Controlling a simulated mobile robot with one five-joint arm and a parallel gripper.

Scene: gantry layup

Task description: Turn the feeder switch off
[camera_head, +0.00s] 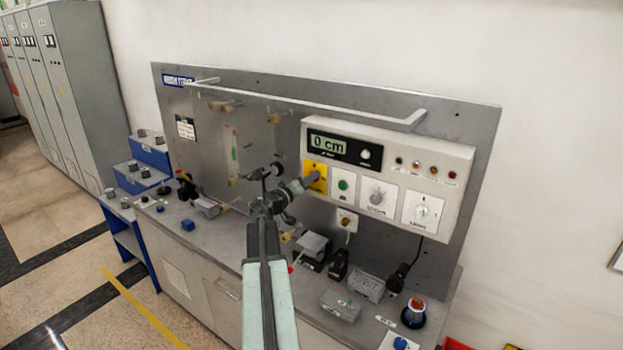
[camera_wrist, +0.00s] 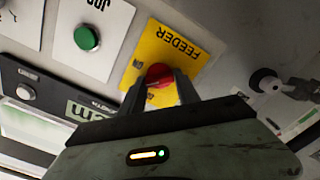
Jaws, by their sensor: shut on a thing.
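The feeder switch is a red knob (camera_wrist: 158,76) on a yellow plate (camera_wrist: 176,44) marked FEEDER, which looks upside down in the wrist view. The yellow plate also shows in the head view (camera_head: 317,168), at the left end of the white control box. My gripper (camera_wrist: 160,86) is shut on the red knob, one finger on each side of it. In the head view my gripper (camera_head: 313,179) reaches the yellow plate and hides the knob. The knob's exact setting cannot be read, as the fingers cover part of it.
The control box (camera_head: 458,200) also carries a green button (camera_head: 343,185), two dials, small lamps and a display (camera_head: 328,142) reading 0 cm. A grey rail (camera_head: 330,105) juts out above the box. Several parts and fixtures stand on the bench below.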

